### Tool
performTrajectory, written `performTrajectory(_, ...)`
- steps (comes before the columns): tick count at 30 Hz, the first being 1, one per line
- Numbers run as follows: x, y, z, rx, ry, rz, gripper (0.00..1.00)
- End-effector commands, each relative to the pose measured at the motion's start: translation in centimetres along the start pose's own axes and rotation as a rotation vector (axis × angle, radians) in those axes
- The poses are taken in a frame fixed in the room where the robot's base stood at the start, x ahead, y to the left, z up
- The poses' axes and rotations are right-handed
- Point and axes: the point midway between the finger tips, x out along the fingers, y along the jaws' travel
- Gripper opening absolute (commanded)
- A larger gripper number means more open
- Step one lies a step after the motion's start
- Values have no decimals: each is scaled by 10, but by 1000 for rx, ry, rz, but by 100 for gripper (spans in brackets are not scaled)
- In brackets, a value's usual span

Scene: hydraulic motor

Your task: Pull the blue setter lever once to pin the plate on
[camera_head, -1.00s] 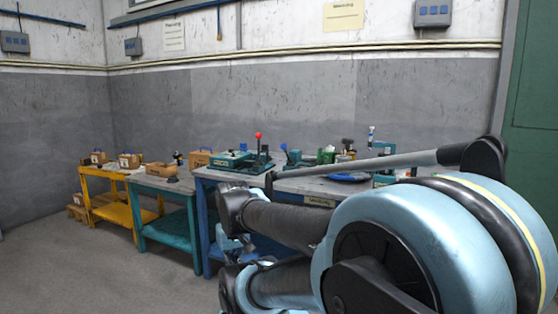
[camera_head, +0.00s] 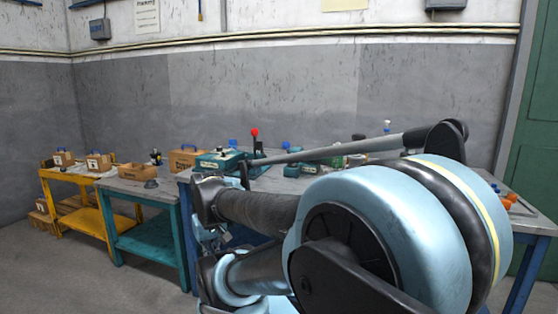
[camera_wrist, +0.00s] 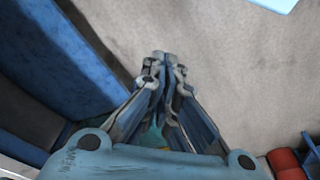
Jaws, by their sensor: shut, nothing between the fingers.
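My gripper (camera_wrist: 163,62) is shut and empty in the wrist view, with its fingertips together above bare floor. In the head view my arm hides the gripper. A blue knob (camera_head: 286,145) shows on the workbench (camera_head: 293,184) behind my arm; its base is mostly hidden. Another blue knob (camera_head: 232,142) stands by a teal box-shaped fixture (camera_head: 218,160). A lever with a red ball (camera_head: 254,132) rises beside that fixture. I cannot tell for sure which blue part is the setter lever, and the plate cannot be made out.
A teal table (camera_head: 150,240) and a yellow table (camera_head: 87,225) stand to the left, carrying wooden boxes. Orange items (camera_head: 508,200) lie at the bench's right end. A blue surface (camera_wrist: 60,60) borders the floor in the wrist view. Open floor lies at the front left.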

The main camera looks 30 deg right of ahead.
Motion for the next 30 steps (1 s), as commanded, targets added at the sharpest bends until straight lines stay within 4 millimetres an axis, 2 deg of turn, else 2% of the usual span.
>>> performTrajectory(7, 0, 0, 0, -1, 0, 1, 0)
performTrajectory(9, -6, 3, 5, -9, 16, 11, 0)
performTrajectory(12, -6, 15, -6, -46, 35, 53, 0)
performTrajectory(14, -7, 28, -17, -85, 50, 98, 0)
performTrajectory(20, -14, 88, -65, -294, 94, 324, 0)
performTrajectory(30, -41, 190, -142, -715, 23, 743, 0)
